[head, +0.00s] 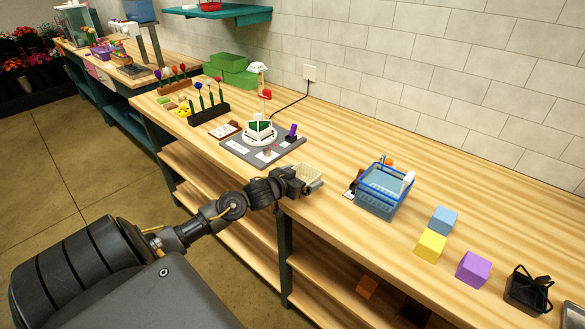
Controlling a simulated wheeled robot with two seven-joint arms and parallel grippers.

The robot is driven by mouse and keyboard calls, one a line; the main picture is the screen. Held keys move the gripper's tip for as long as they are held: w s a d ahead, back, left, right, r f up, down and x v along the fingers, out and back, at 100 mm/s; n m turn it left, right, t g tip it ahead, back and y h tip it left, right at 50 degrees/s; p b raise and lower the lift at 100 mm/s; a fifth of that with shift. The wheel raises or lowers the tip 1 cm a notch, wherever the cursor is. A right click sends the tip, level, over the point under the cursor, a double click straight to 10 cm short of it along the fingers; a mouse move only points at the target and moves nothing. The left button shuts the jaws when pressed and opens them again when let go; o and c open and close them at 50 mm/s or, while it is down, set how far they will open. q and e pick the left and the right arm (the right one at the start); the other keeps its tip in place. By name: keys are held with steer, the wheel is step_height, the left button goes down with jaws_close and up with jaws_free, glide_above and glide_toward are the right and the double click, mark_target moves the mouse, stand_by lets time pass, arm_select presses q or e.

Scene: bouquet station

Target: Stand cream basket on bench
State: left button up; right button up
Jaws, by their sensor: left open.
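The cream basket (310,176) is at the front edge of the wooden bench (335,235), in the middle of the head view. It looks upright, and my gripper hides its left side. My left gripper (298,183) reaches in from the left and is right at the basket, with its jaws open. The fingertips are small and partly hidden, so I cannot tell whether they touch the basket. I also cannot tell whether the basket's base rests fully on the bench. My right gripper is not in view.
A grey board with a white stand (259,130) is behind and left of the basket. A blue wire basket (383,190) stands to the right. Beyond it are blue, yellow and purple (473,268) blocks and a black holder (528,290). Bare bench lies between the board and the blue basket.

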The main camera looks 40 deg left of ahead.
arm_select(q)
steer(key=v, duration=1.1)
steer(key=shift+s+b, duration=0.35)
steer(key=shift+b, duration=0.05)
